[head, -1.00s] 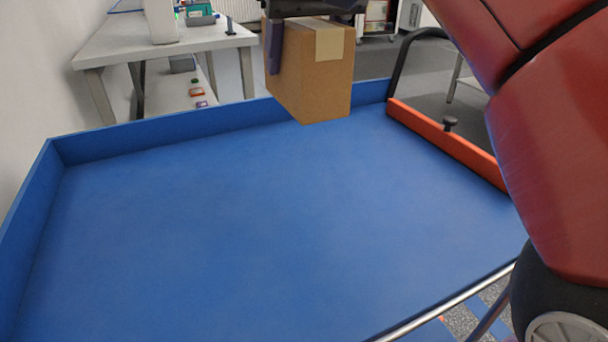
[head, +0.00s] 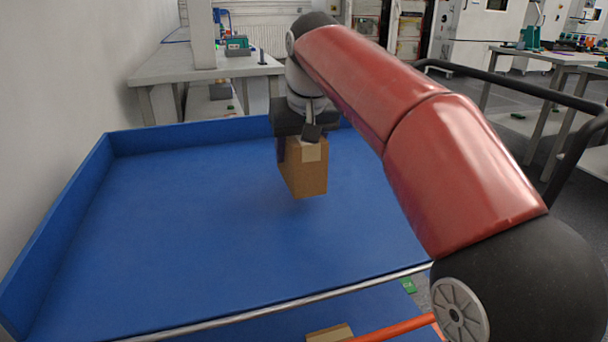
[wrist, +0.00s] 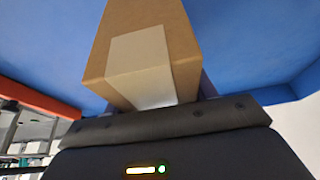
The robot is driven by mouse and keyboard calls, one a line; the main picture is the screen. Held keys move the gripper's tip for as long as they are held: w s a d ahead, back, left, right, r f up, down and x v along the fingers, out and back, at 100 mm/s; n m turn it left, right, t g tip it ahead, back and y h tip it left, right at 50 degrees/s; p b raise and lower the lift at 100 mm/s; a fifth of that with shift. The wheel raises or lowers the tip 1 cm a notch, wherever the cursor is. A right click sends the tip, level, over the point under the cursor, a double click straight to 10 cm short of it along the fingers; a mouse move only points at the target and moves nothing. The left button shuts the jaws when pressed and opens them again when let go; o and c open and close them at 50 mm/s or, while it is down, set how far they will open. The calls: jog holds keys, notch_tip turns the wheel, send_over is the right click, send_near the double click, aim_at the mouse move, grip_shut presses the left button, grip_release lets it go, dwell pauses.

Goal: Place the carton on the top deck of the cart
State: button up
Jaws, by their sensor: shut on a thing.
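The carton (head: 305,178) is a brown cardboard box with a strip of pale tape. My gripper (head: 298,150) is shut on its upper part, and the carton hangs upright from it. The carton also fills the upper middle of the wrist view (wrist: 145,50), with the dark gripper body (wrist: 165,135) below it. The cart's blue top deck (head: 170,230) lies beneath the carton. The carton's lower edge looks close to the deck surface, but I cannot tell whether it touches.
The blue deck has a raised rim (head: 60,225) at left and back, and is otherwise bare. A grey workbench (head: 165,68) stands behind it. A black handle rail (head: 520,85) is at the right. Another box (head: 330,333) shows on the lower level.

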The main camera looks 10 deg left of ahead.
notch_tip(320, 180, down, 4)
jog(key=b, duration=0.4)
jog(key=shift+f, duration=0.15)
jog(key=o, duration=1.3)
jog(key=shift+o, duration=0.2)
jog(key=p+v, duration=0.3)
jog(key=v, duration=0.9)
jog(key=shift+d+p, duration=0.1)
jog(key=shift+p, duration=0.2)
